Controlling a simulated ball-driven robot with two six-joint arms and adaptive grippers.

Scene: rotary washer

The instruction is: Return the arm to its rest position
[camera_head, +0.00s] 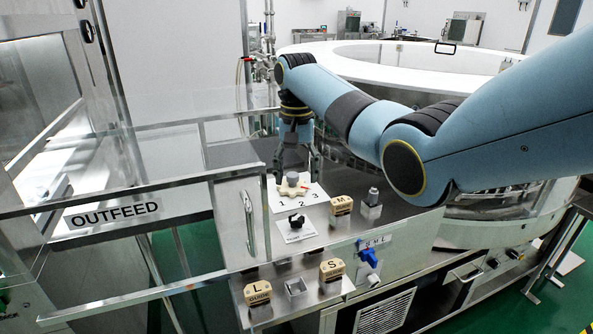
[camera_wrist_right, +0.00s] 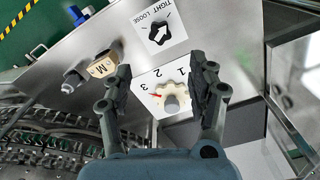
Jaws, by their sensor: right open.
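My right arm (camera_head: 340,100) reaches in from the right in the head view, over the washer's steel top. My right gripper (camera_head: 298,165) points down above a cream selector knob (camera_head: 292,184) on a white plate marked 1 2 3. In the right wrist view the gripper (camera_wrist_right: 161,90) is open, its fingers apart on either side of the knob (camera_wrist_right: 172,98). A red pointer on the knob lies near the 3. Nothing is held between the fingers. Whether a finger touches the knob cannot be told. My left gripper does not show.
A black tight/loose knob (camera_head: 296,221) sits in front. Guide blocks marked M (camera_head: 341,205), S (camera_head: 332,269) and L (camera_head: 257,292) stand on the steel surfaces. A clear guard with an OUTFEED sign (camera_head: 113,213) is at left. The round white washer (camera_head: 400,58) stands behind.

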